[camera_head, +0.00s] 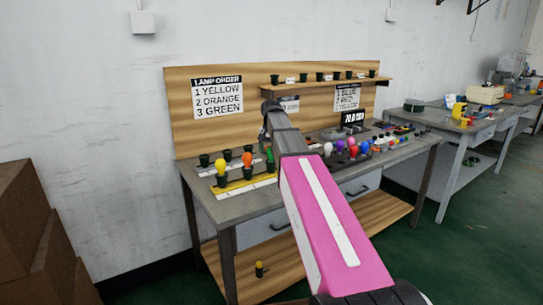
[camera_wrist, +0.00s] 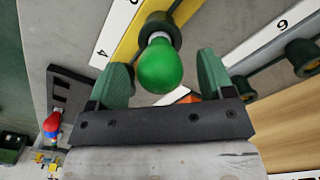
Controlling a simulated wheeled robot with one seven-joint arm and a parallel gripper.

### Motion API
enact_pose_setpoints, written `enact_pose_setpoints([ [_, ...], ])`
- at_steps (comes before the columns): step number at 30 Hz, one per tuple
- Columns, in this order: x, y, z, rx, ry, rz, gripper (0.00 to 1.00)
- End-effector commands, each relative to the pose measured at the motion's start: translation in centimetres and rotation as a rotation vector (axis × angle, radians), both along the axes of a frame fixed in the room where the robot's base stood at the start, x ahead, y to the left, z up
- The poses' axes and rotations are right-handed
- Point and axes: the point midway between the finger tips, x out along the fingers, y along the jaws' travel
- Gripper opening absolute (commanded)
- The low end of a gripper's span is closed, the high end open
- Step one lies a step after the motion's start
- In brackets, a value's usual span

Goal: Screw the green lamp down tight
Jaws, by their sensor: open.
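The green lamp (camera_wrist: 163,67) sits in a dark socket (camera_wrist: 159,25) on the yellow strip, shown large in the wrist view. In the head view the green lamp (camera_head: 270,158) stands at the right end of the front row on the bench, partly beside my arm. My gripper (camera_wrist: 165,80) is open, with one green finger on each side of the lamp and a gap visible on both sides. How deep the lamp sits in its socket cannot be told.
A yellow lamp (camera_head: 221,167) and an orange lamp (camera_head: 247,159) stand in sockets to the left. Dark sockets (camera_wrist: 301,55) lie close right of my gripper. Several coloured lamps (camera_head: 352,150) stand farther right on the bench. A lamp order sign (camera_head: 217,97) hangs on the backboard.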

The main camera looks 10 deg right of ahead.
Motion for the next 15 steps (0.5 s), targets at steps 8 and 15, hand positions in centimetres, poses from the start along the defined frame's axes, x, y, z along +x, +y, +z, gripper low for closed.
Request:
enact_pose_setpoints([
  [8,0.00,0.00,0.00,0.000,0.000,0.130,0.75],
  [15,0.00,0.00,0.00,0.000,0.000,0.381,0.75],
])
